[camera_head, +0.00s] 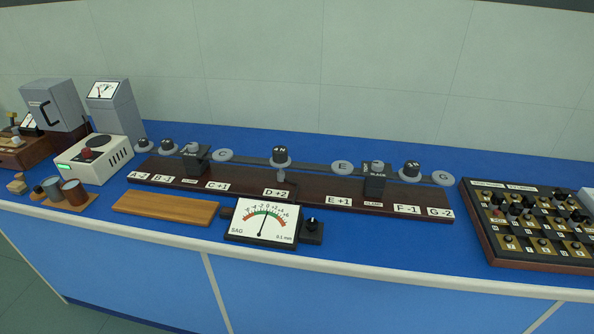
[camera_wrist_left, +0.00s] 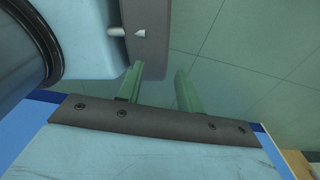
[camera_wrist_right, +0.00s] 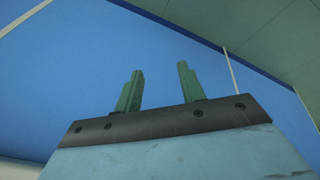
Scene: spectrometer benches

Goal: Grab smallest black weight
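Several black weights stand on grey discs along a dark beam on a long wooden base (camera_head: 240,190). They are one at the far left (camera_head: 143,142), one beside it (camera_head: 168,144), one at the middle (camera_head: 280,153) and one at the right (camera_head: 411,167). The far left one looks smallest, but they are too small to compare surely. A small dark cylinder (camera_head: 38,190) also stands beside grey and brown cups at the left. My left gripper (camera_wrist_left: 160,88) is open and empty. My right gripper (camera_wrist_right: 158,88) is open and empty, before a blue bench front. Neither shows in the head view.
Two black clamp blocks (camera_head: 196,160) (camera_head: 375,182) stand on the base. A dial meter (camera_head: 262,220) and a bare wooden board (camera_head: 166,208) lie in front. A white device (camera_head: 95,160) is at the left, a peg board (camera_head: 530,225) at the right. A wall closes the back.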

